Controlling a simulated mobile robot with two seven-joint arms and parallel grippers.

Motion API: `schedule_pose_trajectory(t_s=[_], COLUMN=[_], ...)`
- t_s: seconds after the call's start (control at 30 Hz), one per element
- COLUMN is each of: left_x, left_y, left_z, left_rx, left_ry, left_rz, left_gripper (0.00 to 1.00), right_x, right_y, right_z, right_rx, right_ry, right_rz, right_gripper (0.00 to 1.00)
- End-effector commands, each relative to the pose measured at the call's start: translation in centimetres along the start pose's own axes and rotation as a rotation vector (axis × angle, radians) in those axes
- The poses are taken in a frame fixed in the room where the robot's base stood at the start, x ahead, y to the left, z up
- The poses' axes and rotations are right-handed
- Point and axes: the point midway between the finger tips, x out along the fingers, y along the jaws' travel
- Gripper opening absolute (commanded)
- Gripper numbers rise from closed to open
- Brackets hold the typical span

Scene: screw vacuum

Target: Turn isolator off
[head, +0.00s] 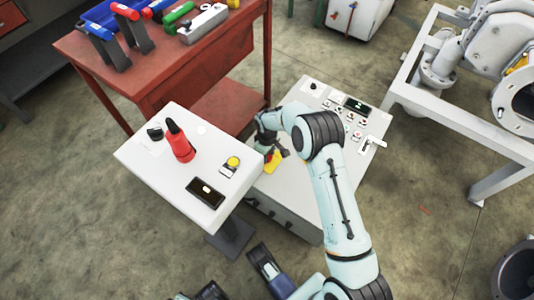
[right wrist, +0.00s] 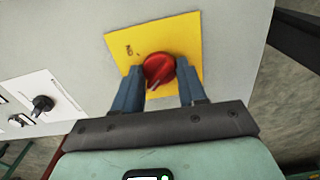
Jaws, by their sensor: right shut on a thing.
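The isolator is a red rotary knob (right wrist: 159,68) on a yellow plate (right wrist: 178,30), seen in the right wrist view. My right gripper (right wrist: 160,84) is shut on the knob, with one dark blue finger on each side of it. In the head view the yellow plate (head: 272,164) shows partly on the cabinet's side, and my right gripper (head: 279,153) hides the knob. My left gripper (head: 236,270) shows at the bottom edge of the head view, partly cut off, with its fingers apart and nothing visible between them.
A white panel (head: 150,175) with a red-handled device (head: 180,142) and a yellow button (head: 233,162) stands left of the grey control cabinet (head: 290,192). A red workbench (head: 195,70) is behind. A white metal frame (head: 455,117) stands at right.

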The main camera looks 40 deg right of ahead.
Motion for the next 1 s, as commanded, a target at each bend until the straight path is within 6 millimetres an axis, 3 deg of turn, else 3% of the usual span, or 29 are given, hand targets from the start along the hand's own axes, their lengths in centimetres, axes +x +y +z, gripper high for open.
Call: schedule_pose_trajectory(t_s=[0.67,0.7,0.73,1.0], left_x=[0.07,0.07,0.07,0.06], left_y=[-0.07,-0.07,-0.07,-0.06], left_z=[0.12,0.11,0.11,0.10], left_rx=[-0.001,-0.001,-0.001,-0.001], left_ry=[-0.004,-0.004,-0.004,-0.003], left_rz=[-0.001,-0.001,-0.001,-0.001], left_gripper=[0.00,0.00,0.00,0.00], right_x=[0.01,0.01,0.01,0.00], right_y=[0.00,0.00,0.00,0.00], right_z=[0.05,0.05,0.05,0.03], right_rx=[-0.058,-0.058,-0.057,-0.055], right_ry=[-0.002,-0.002,-0.002,-0.001], right_rz=[0.000,0.000,0.000,0.000], right_gripper=[0.11,0.54,0.64,0.67])
